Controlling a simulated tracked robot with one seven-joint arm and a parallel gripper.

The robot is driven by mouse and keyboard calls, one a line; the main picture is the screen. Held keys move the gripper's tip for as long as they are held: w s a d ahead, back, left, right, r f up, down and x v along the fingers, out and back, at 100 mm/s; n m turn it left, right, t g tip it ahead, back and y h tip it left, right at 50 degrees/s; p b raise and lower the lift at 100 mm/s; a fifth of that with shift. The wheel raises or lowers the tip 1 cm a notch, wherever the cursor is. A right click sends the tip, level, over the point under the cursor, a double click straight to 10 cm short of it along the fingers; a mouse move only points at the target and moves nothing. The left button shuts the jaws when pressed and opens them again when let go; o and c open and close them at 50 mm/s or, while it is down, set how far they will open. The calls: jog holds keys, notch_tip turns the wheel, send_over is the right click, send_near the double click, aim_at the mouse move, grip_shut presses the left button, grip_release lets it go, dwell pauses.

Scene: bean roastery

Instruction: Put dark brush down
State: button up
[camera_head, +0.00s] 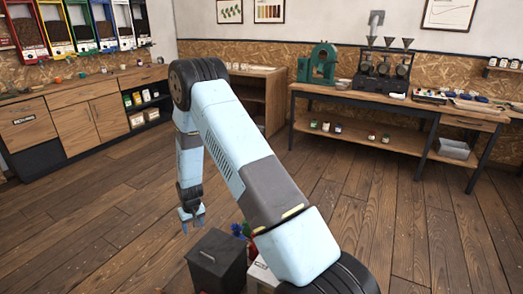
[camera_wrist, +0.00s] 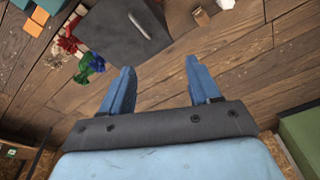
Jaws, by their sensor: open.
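My gripper (camera_head: 192,225) hangs pointing down above the wooden floor, just left of a dark box. In the wrist view my gripper (camera_wrist: 160,66) has its two blue fingers wide apart, with only floor planks between them. It holds nothing. I cannot make out a dark brush in either view. A small tan and white piece (camera_wrist: 201,17) lies beyond the fingers in the wrist view; I cannot tell what it is.
The dark grey box (camera_head: 217,262) stands close to my gripper, with red, green and blue items (camera_wrist: 88,66) beside it. A white box (camera_head: 262,278) is partly behind my arm. Wooden cabinets (camera_head: 92,115) and a workbench (camera_head: 350,97) line the walls. Floor at left is clear.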

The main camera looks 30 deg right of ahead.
jog(key=s+d+r+t, duration=0.1)
jog(key=s+d+r, duration=0.15)
jog(key=r, duration=0.95)
jog(key=s+d+r, duration=0.2)
jog(key=s+r, duration=0.2)
jog(key=r, duration=0.7)
jog(key=s+d+r+t, duration=0.1)
jog(key=s+d+r, duration=0.15)
jog(key=r, duration=0.95)
jog(key=s+d+r, duration=0.1)
jog(key=s+r, duration=0.4)
jog(key=s, duration=0.5)
jog(key=s+d+r+m+t, duration=0.1)
jog(key=s+r, duration=0.4)
jog(key=s, duration=0.5)
jog(key=s+d+r+t, duration=0.1)
jog(key=s+d+r, duration=0.1)
jog(key=s+r, duration=0.3)
jog(key=s, duration=0.4)
jog(key=shift+s+d+r+m+h, duration=0.3)
jog(key=shift+s+d+r, duration=0.05)
jog(key=shift+s, duration=0.05)
